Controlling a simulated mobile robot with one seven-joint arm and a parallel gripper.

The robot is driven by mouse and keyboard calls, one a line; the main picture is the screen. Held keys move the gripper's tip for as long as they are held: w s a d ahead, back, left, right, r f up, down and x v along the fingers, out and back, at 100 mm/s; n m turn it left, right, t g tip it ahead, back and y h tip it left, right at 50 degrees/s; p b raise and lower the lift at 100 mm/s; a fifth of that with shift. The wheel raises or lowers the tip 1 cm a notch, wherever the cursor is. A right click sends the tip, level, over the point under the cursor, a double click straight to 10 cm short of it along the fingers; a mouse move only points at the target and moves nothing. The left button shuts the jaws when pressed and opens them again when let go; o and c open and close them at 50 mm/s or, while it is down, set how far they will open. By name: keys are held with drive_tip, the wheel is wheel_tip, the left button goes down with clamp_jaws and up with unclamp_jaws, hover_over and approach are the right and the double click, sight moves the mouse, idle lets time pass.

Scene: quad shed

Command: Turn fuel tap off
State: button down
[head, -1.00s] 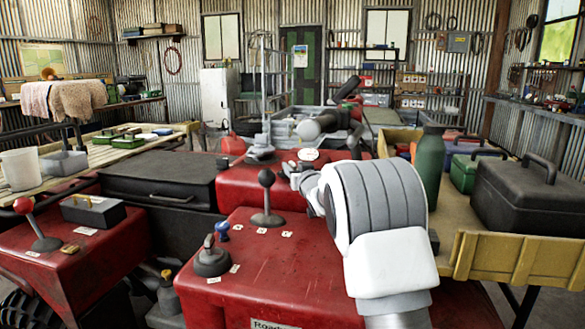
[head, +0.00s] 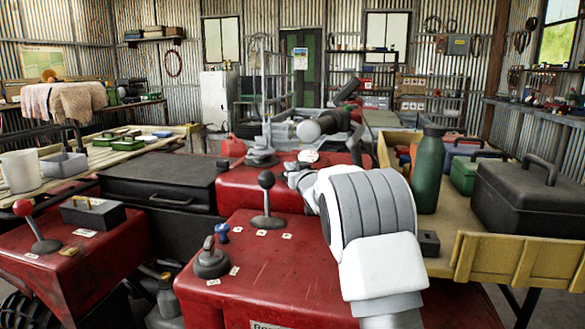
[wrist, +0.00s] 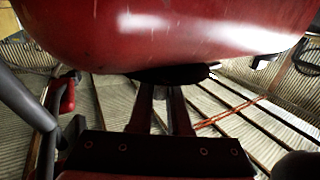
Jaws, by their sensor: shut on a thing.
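In the wrist view the two fingers of my gripper (wrist: 160,92) reach up to a dark, flat part (wrist: 168,74) below a shiny red rounded body (wrist: 170,30). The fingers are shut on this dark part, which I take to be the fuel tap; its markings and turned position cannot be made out. In the head view my white and grey arm reaches over the red quad body (head: 285,270), and its own links hide the fingertips. The tap cannot be picked out there.
A black-knobbed lever (head: 267,205) and a grey key-like knob (head: 211,262) stand on the red body left of my arm. A green bottle (head: 427,170) and a black toolbox (head: 520,197) stand on the yellow-sided bed at right. A black case (head: 160,180) lies left.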

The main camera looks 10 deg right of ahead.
drive_tip(key=shift+d+r+n+y+p, duration=0.1)
drive_tip(key=shift+r+n+y+p, duration=0.3)
drive_tip(key=shift+p, duration=0.95)
drive_tip(key=shift+y+p, duration=0.5)
drive_tip(key=shift+p, duration=0.15)
drive_tip(key=n+g+y+p, duration=0.1)
drive_tip(key=n+y+p, duration=0.2)
drive_tip(key=p, duration=0.4)
drive_tip(key=shift+g+y+p, duration=0.35)
drive_tip(key=shift+g+y, duration=0.05)
drive_tip(key=shift+y, duration=0.2)
drive_tip(key=n+g+y+p, duration=0.1)
drive_tip(key=p, duration=0.1)
drive_tip(key=n+g+y+p, duration=0.1)
drive_tip(key=y+p, duration=0.1)
drive_tip(key=shift+f+n, duration=0.25)
drive_tip(key=shift+n, duration=0.05)
drive_tip(key=shift+f+n+g+y+p, duration=0.15)
drive_tip(key=shift+n+g+y+p, duration=0.65)
drive_tip(key=shift+n+g+y, duration=0.6)
drive_tip(key=shift+g+y, duration=0.2)
drive_tip(key=c, duration=0.9)
unclamp_jaws()
drive_tip(key=shift+o, duration=0.2)
